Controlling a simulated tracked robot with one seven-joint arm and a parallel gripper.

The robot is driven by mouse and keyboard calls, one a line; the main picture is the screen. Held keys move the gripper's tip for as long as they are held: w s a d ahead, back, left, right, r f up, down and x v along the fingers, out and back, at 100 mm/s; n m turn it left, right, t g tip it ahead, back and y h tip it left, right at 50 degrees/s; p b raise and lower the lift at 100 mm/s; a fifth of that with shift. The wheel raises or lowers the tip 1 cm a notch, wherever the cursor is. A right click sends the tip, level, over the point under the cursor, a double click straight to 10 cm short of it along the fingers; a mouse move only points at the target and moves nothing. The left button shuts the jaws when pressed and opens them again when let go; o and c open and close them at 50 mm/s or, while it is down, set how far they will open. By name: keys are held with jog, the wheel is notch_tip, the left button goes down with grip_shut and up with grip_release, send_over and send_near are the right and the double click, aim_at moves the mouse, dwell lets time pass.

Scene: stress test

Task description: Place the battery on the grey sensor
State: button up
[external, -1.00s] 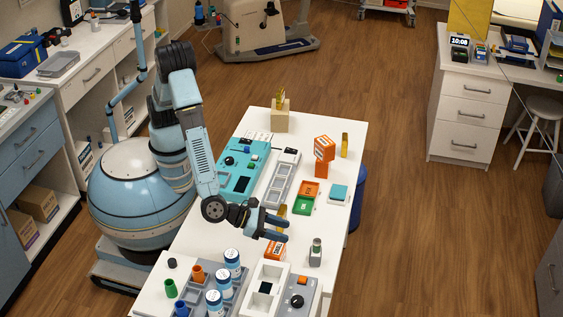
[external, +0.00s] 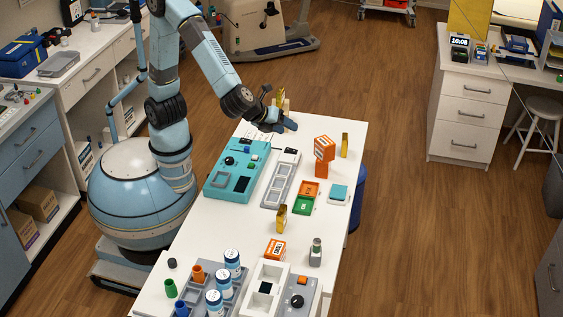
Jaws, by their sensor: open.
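My gripper (external: 281,112) is open at the far end of the white table, beside a pale block (external: 286,105) with an upright gold bar (external: 280,94) at its top. The gripper partly hides both, and I cannot tell whether it touches them. I cannot tell for sure which thing is the battery. A small grey-and-green upright cylinder (external: 317,245) stands on a white base (external: 315,259) near the right edge. I cannot say for certain which thing is the grey sensor; a grey box with a black knob (external: 301,288) lies at the near end.
On the white table (external: 220,225) are a teal device (external: 234,170), a grey tray (external: 281,179), orange boxes (external: 324,150), a green tray (external: 303,206) and two more gold bars (external: 345,144). White-and-blue jars (external: 232,262) crowd the near end. The middle left is clear.

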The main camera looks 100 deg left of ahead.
jog(key=s+a+r+n+g+h, duration=0.1)
jog(key=s+a+r+n+g, duration=0.15)
jog(key=s+a+n, duration=0.35)
jog(key=s+a+r+n+g+h, duration=0.1)
jog(key=s+a+r+n, duration=0.25)
jog(key=s+a, duration=0.45)
jog(key=s+a+n+t+h, duration=0.1)
jog(key=s+n+h, duration=0.3)
jog(key=s+n, duration=0.6)
jog(key=shift+s+a+r+t, duration=0.4)
jog(key=shift+s+a, duration=0.35)
jog(key=shift+s, duration=1.65)
